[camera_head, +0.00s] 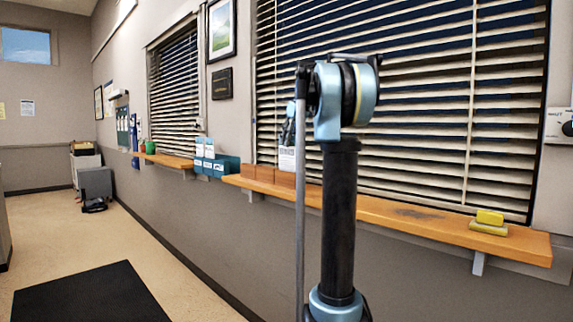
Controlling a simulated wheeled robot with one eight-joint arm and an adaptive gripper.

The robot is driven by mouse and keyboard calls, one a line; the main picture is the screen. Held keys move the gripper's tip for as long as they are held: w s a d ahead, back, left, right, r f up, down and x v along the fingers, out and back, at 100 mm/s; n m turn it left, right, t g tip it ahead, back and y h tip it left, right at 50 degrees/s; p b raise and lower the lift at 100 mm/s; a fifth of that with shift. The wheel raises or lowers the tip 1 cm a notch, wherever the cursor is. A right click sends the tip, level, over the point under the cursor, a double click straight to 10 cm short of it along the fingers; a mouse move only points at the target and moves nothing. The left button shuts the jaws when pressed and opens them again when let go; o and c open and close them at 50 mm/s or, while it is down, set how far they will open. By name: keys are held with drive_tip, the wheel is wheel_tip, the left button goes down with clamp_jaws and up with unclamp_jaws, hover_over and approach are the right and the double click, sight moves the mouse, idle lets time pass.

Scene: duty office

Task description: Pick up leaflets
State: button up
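A teal leaflet holder (227,166) stands on the wooden ledge along the right wall, left of my arm. Upright white and blue leaflets (205,147) show in its upper part. A white printed item (287,160), perhaps more leaflets, stands on the ledge just left of my arm and is partly hidden by it. My arm rises in the middle of the view. A small blue and dark part behind its upper joint may be my gripper (288,130). It is apart from the teal holder in the picture, and its fingers cannot be made out.
The wooden ledge (420,220) runs below window blinds. Brown boxes (262,174) stand on it, and a yellow sponge-like block (490,217) lies at its right end. A black mat (90,295) lies on open floor. A grey cabinet (95,182) stands far left.

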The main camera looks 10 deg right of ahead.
sight(286, 149)
drive_tip(key=shift+x, duration=2.6)
drive_tip(key=shift+w, duration=0.1)
clamp_jaws()
